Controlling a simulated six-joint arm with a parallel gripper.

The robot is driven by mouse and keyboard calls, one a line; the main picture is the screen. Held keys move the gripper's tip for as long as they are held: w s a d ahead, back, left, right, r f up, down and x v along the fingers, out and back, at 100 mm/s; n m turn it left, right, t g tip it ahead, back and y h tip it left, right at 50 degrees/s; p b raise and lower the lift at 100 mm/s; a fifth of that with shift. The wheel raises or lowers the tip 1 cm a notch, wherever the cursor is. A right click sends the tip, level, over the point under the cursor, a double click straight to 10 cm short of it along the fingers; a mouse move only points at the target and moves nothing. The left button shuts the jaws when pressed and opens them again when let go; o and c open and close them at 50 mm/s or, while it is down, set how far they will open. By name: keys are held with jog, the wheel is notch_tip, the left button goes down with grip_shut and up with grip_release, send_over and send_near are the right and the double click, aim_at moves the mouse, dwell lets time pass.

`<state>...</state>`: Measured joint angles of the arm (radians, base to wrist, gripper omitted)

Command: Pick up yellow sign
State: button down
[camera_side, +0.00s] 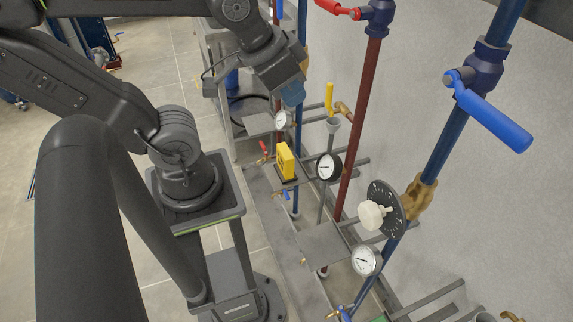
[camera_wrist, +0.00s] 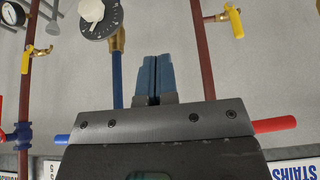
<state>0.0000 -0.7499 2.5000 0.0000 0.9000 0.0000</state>
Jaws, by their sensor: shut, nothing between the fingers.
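The yellow sign (camera_side: 285,161) stands upright on a dark base on the grey bench, near the middle of the side view. I do not see it in the wrist view. My gripper (camera_side: 293,95) is above the sign and apart from it, with blue fingers pointing down. In the wrist view my gripper (camera_wrist: 152,78) has its two blue fingers together with nothing between them.
A red pipe (camera_side: 361,120) and a blue pipe with a blue-handled valve (camera_side: 490,118) rise right of the sign. A black-rimmed gauge (camera_side: 328,167) is close to its right. A white-knobbed dial (camera_side: 375,214) is nearer. The grey bench (camera_side: 322,243) has bare patches.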

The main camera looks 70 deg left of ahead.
jog(key=c, duration=1.9)
grip_release()
jog(key=o, duration=1.3)
jog(key=shift+c, duration=0.2)
